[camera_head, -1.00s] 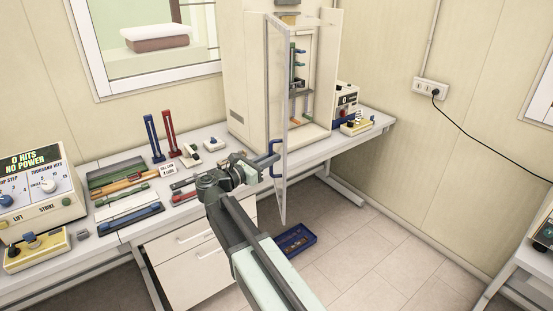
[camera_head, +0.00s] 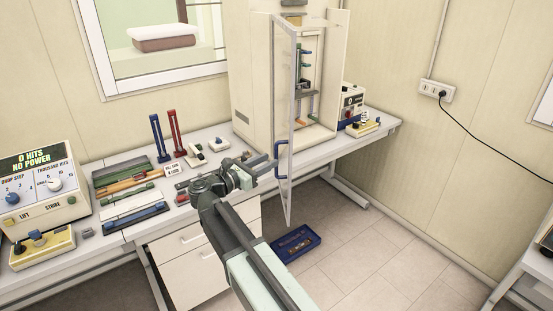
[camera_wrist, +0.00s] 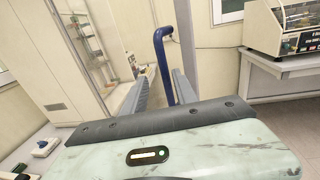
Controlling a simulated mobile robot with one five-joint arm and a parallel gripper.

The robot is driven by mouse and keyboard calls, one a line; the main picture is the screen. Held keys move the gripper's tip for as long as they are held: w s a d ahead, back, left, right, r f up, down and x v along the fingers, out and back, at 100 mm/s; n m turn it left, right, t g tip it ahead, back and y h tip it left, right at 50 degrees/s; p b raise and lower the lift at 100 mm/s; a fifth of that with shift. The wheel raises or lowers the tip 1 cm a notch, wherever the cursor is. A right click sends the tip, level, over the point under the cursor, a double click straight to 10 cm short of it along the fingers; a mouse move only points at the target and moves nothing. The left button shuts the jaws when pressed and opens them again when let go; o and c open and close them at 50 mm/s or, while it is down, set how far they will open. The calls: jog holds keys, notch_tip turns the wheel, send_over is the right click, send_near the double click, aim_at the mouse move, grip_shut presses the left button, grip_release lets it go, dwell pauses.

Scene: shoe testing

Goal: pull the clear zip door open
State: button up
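The clear door (camera_head: 284,90), a see-through panel in a pale frame, stands swung out from the tall cream cabinet (camera_head: 250,75). Its blue handle (camera_head: 278,160) is low on the panel. My gripper (camera_head: 265,167) is beside the handle, at about its height. In the wrist view the two grey fingers (camera_wrist: 158,92) are apart. The blue handle (camera_wrist: 160,50) rises between them, its lower end close to the right finger. Whether a finger touches it I cannot tell. The door's frame edge (camera_wrist: 187,45) shows just right of the handle.
A bench (camera_head: 205,150) with tools runs under the window to the cabinet. A control box (camera_head: 40,180) sits at left. A blue tray (camera_head: 296,243) lies on the floor below the door. Open floor spreads at right, up to another bench (camera_head: 525,265).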

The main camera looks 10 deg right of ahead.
jog(key=v, duration=0.4)
jog(key=shift+s+a, duration=0.2)
jog(key=shift+a, duration=0.05)
